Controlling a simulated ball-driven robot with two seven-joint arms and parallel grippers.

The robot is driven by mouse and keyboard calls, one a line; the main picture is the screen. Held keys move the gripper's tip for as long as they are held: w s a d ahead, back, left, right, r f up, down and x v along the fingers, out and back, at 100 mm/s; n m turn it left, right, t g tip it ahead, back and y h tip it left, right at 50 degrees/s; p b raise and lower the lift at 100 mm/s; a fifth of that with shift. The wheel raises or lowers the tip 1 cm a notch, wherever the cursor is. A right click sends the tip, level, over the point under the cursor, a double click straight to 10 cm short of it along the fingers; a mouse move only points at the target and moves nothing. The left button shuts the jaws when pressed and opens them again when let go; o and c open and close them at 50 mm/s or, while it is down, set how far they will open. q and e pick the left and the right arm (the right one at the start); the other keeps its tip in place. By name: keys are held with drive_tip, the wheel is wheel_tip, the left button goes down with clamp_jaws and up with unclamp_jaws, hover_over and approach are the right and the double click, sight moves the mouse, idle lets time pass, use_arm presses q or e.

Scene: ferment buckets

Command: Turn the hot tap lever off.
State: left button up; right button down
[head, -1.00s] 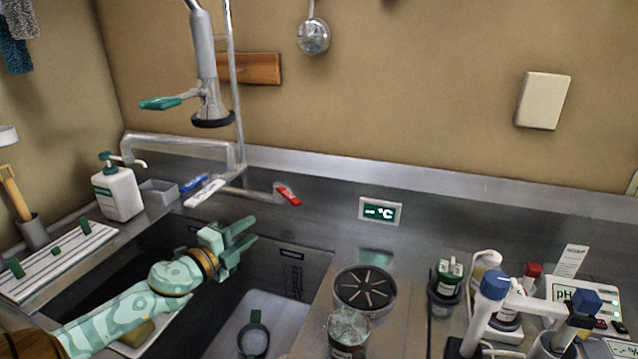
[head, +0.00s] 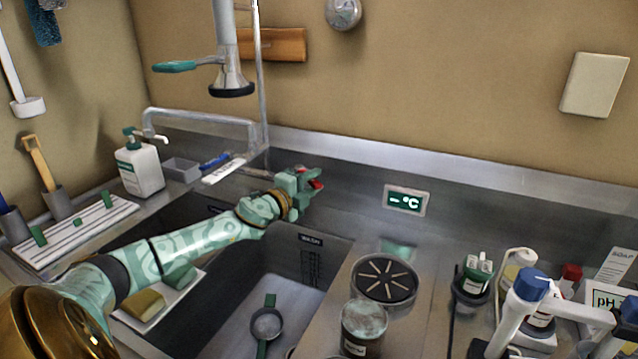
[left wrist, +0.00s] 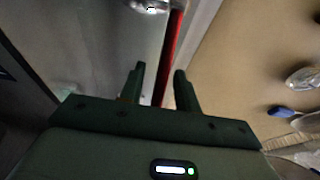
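The red hot tap lever (head: 317,184) is on the sink's back ledge, partly hidden by my left gripper (head: 311,181). In the left wrist view the red lever (left wrist: 172,50) runs between the two dark fingers of the left gripper (left wrist: 160,70). The fingers are open, with a gap showing beside the lever; I cannot tell whether either finger touches it. A blue lever (head: 214,162) lies further left on the ledge. My right gripper is in neither view.
A metal spout pipe (head: 205,116) and a hanging sprayer (head: 230,80) stand left of the gripper. A soap bottle (head: 140,170) is at the far left. A temperature display (head: 406,201) is to the right. The sink basin (head: 290,295) lies below the arm.

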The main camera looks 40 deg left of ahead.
use_arm(q)
drive_tip(key=shift+w, duration=1.1)
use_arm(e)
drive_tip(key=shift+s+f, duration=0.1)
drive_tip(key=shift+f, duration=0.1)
